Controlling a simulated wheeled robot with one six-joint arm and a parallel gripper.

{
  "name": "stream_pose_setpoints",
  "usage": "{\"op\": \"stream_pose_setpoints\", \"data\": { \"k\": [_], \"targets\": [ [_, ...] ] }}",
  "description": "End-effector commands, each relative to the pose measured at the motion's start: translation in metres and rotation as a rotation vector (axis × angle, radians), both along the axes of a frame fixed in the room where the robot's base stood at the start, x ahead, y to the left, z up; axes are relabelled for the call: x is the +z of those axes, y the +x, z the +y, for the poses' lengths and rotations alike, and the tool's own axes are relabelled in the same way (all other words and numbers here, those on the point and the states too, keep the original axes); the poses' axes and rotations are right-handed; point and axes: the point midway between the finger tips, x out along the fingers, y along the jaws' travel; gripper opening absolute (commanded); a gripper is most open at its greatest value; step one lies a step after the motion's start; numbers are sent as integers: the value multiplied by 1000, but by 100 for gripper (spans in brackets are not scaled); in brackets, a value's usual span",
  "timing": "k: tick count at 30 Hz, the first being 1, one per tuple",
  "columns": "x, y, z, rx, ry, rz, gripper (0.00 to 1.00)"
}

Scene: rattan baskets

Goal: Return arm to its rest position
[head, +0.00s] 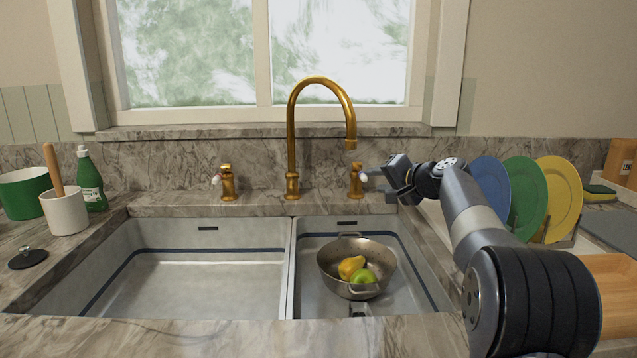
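My arm reaches in from the lower right in the head view, with its dark grey links bent over the right side of the counter. My gripper (369,184) is at its far end, pointing left, beside the right gold tap handle (356,180). Its two fingers look apart, with nothing seen held between them. Whether a finger touches the tap handle I cannot tell.
A metal pan (335,271) with a yellow pear (350,266) and a green apple (363,277) sits in the right basin. The left basin (200,285) is empty. A gold faucet (292,150) stands between the handles. Coloured plates (561,195) stand upright behind my arm.

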Motion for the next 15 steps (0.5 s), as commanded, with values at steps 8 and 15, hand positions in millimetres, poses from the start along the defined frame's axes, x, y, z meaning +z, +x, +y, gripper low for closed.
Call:
{"op": "stream_pose_setpoints", "data": {
  "k": [8,15],
  "targets": [
    [-14,41,22,1,-1,0,38],
    [-19,57,32,1,0,-1,38]
  ]
}}
